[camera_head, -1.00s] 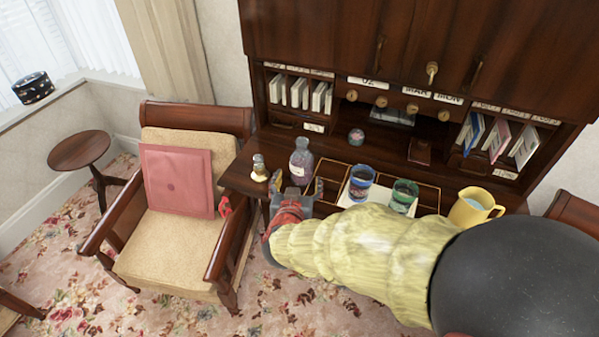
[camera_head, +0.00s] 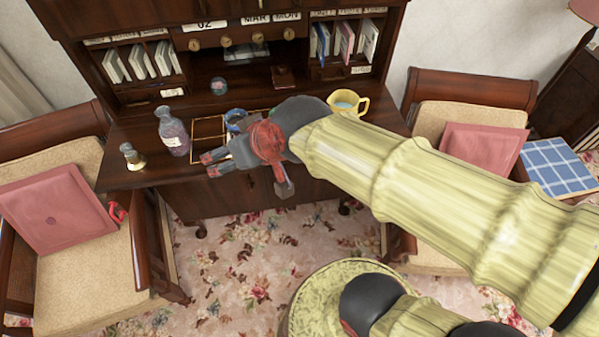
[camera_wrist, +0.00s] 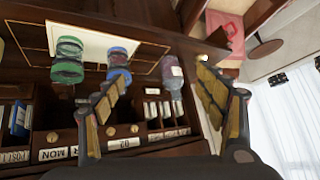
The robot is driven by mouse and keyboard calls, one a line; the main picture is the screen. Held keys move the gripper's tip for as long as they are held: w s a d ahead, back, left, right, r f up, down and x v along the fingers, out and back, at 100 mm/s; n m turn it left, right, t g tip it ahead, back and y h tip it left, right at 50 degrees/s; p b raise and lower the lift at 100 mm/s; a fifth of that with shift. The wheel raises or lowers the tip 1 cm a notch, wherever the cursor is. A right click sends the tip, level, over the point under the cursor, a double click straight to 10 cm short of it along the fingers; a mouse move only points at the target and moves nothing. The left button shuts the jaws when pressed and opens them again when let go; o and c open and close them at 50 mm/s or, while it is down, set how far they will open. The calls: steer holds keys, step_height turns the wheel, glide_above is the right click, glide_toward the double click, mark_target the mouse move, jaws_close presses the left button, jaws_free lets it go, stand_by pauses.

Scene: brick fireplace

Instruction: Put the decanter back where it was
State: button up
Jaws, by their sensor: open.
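The decanter, a glass bottle with purplish contents and a pale label (camera_head: 173,134), stands upright on the dark wooden desk (camera_head: 140,176), left of the inlaid rectangle. It also shows in the wrist view (camera_wrist: 172,76), seen between the fingers. My gripper (camera_head: 208,164) is open and empty, just right and in front of the decanter near the desk's front edge. In the wrist view my gripper (camera_wrist: 162,78) has its fingers spread wide. They appear apart from the decanter.
A small glass bottle with a brass-coloured base (camera_head: 132,157) stands left of the decanter. A blue cup (camera_head: 236,119) is partly hidden by my arm; a green cup (camera_wrist: 68,70) shows in the wrist view. Armchairs flank the desk.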

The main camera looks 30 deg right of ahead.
steer(key=s+d+f+m+g+h, duration=0.1)
steer(key=s+d+g+h, duration=0.1)
steer(key=s+d, duration=0.7)
steer(key=shift+s+g+h, duration=0.3)
steer(key=shift+s+h, duration=0.1)
steer(key=shift+s, duration=0.55)
